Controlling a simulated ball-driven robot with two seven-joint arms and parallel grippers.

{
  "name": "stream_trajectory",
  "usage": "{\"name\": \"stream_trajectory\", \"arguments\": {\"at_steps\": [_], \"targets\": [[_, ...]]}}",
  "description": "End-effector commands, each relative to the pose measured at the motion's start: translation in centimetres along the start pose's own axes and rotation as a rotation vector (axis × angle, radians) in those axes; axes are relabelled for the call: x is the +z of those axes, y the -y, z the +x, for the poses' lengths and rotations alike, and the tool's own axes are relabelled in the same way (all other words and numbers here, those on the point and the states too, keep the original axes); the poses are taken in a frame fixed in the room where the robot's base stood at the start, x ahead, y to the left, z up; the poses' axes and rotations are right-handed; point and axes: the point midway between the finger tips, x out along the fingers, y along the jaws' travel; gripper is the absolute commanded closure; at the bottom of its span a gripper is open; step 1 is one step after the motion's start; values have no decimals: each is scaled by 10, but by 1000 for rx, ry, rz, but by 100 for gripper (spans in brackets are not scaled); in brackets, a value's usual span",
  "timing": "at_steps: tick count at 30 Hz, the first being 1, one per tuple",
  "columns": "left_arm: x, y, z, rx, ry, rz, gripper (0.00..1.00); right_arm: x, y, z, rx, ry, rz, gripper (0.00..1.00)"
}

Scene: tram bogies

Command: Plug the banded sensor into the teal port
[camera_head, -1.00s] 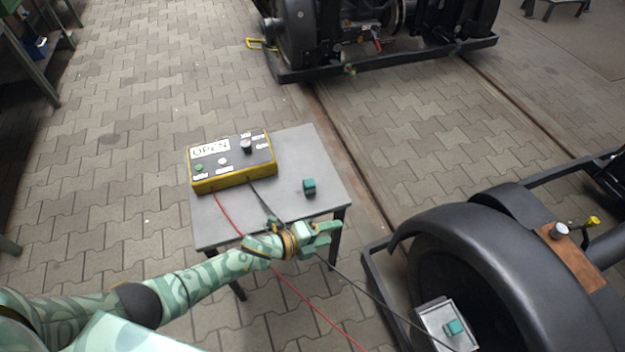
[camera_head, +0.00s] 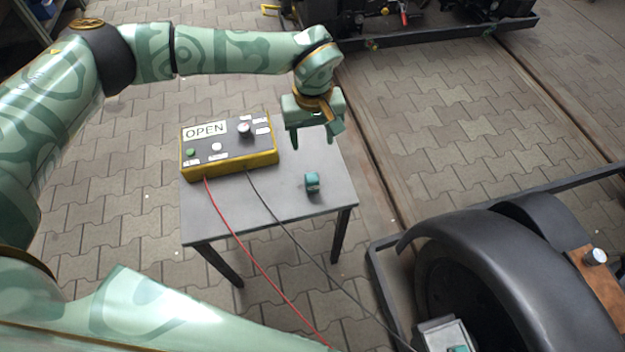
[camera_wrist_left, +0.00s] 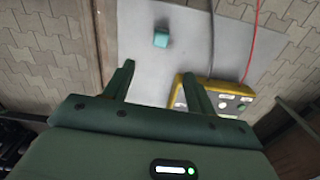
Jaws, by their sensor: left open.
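A small teal block (camera_head: 312,183) stands on the grey table right of the yellow-edged box; it also shows in the left wrist view (camera_wrist_left: 161,38). I see no clear band on it. Another teal piece (camera_head: 458,349) sits on a pale box by the wheel, cut by the lower edge; I cannot tell which is the port. A silver cylinder (camera_head: 594,257) stands on a brown plate at the right. My left gripper (camera_head: 314,140) is open and empty above the table's far side, fingers down, apart from the block; its fingers also show in the wrist view (camera_wrist_left: 158,78).
The grey table (camera_head: 225,215) carries a control box (camera_head: 228,149) labelled OPEN, with a knob and buttons. A red cable (camera_head: 250,258) and a dark cable (camera_head: 290,240) run off its near edge. A black wheel assembly (camera_head: 500,250) fills the lower right. Table space around the block is clear.

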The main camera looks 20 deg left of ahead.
Motion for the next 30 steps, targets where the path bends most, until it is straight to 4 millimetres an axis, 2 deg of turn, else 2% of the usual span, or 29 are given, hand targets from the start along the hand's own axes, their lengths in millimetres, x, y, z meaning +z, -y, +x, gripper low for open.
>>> {"name": "stream_trajectory", "arguments": {"at_steps": [5,12,16,21,30], "targets": [[1,0,27,-2,6,-1,44,2,0,10,-2,8,0,100],[2,0,82,-2,8,-2,44,7,2,28,-8,25,0,100],[1,0,102,-1,6,-2,44,9,3,34,-11,32,0,100],[1,0,112,1,3,-2,44,10,4,37,-12,34,0,100],[1,-1,111,2,2,-2,44,9,4,36,-12,33,0,100]]}}
